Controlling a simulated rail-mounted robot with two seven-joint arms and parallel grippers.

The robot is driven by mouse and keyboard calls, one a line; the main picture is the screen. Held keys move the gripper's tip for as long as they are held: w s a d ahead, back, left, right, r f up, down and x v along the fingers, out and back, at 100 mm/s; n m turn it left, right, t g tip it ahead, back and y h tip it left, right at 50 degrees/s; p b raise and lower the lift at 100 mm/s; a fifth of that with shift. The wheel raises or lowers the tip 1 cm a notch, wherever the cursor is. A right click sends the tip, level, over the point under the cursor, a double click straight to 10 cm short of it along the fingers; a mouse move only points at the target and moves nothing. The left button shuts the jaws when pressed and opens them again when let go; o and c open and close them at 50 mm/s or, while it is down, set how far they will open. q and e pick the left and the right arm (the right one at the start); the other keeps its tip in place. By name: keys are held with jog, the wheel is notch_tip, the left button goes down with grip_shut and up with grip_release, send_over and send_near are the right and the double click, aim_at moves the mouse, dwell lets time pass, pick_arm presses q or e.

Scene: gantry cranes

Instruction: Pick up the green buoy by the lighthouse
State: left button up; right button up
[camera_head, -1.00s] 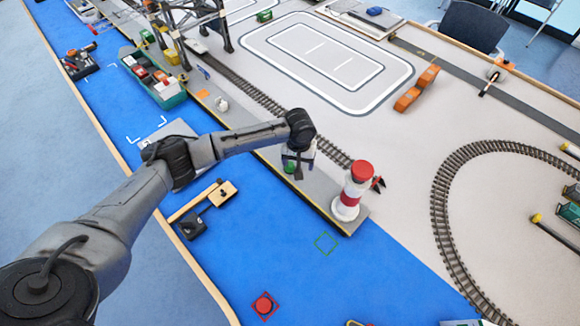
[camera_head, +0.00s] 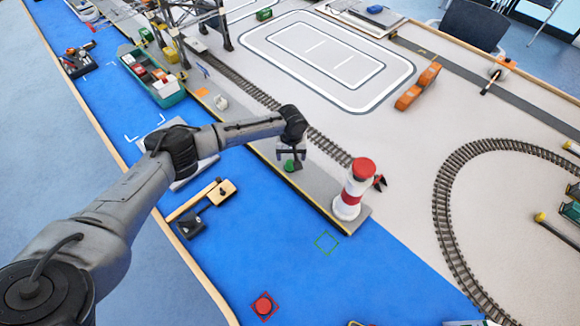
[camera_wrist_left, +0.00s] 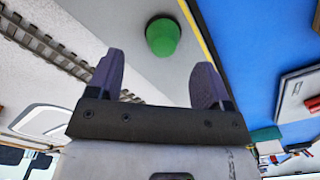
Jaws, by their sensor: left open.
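The green buoy (camera_head: 290,166) sits on the grey quay, a short way from the red and white lighthouse (camera_head: 353,190). In the left wrist view the green buoy (camera_wrist_left: 162,36) lies ahead of the fingertips, roughly midway between them, near the yellow quay edge. My left gripper (camera_head: 291,158) is above the buoy in the head view and partly covers it. In the left wrist view my left gripper (camera_wrist_left: 157,68) has its two fingers spread apart with nothing between them. My right gripper is not in view.
A railway track (camera_head: 326,146) runs along the quay behind the gripper. A small tan and black boat (camera_head: 222,193) floats at left.

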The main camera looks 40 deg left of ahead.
aim_at(290, 162)
pick_arm(q)
jog(key=shift+s+a+f+b, duration=0.15)
jog(key=shift+f+b, duration=0.5)
jog(key=shift+f, duration=1.95)
jog(key=c, duration=1)
